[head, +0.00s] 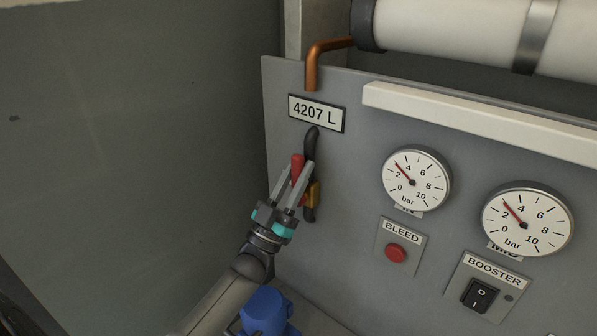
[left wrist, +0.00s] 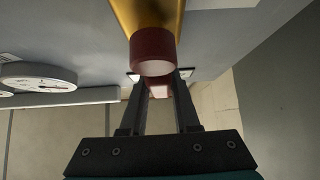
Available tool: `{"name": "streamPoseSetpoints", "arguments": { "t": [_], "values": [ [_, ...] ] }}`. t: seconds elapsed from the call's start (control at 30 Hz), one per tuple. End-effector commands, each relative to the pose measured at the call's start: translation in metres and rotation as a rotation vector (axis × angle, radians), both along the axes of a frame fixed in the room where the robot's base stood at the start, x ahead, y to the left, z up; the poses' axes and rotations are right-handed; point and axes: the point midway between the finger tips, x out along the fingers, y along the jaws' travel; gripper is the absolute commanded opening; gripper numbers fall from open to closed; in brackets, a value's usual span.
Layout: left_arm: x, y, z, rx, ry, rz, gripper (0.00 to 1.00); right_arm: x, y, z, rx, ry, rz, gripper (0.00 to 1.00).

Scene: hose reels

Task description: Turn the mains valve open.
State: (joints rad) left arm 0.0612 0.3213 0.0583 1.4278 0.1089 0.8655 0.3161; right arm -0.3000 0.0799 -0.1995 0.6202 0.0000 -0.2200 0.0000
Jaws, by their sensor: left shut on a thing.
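The mains valve has a brass body (head: 313,194) and a red handle (head: 297,166), on a dark vertical pipe (head: 311,143) on the grey panel, below the plate reading 4207 L. My left gripper (head: 301,172) is shut on the red handle, with a finger on each side of it. In the left wrist view the red handle (left wrist: 153,50) shows in front of the brass body (left wrist: 150,14), and its lower part lies between the fingertips (left wrist: 160,78). Part of the valve is hidden behind the fingers in the head view. My right gripper is out of view.
The plate (head: 316,113) is just above the valve. Two gauges (head: 416,180) (head: 527,222), a red bleed button (head: 396,253) and a booster switch (head: 479,295) are to the right. A pale ledge (head: 470,115) juts out above the gauges. A wall (head: 130,130) stands at the left.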

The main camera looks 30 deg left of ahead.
Motion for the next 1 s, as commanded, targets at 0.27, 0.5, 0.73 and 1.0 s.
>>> {"name": "streamPoseSetpoints", "arguments": {
  "t": [0.27,0.5,0.73,1.0],
  "values": [
    [0.000,0.001,-0.001,-0.004,0.004,-0.001,0.48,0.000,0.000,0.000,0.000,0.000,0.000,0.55],
    [0.000,0.000,-0.001,-0.002,0.001,-0.001,0.60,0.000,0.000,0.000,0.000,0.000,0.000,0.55],
    [-0.004,0.001,-0.006,-0.001,0.003,0.000,0.60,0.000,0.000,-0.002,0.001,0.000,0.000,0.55],
    [-0.041,0.005,-0.046,0.000,0.007,0.000,0.60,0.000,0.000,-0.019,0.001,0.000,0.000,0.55]
  ]
}}
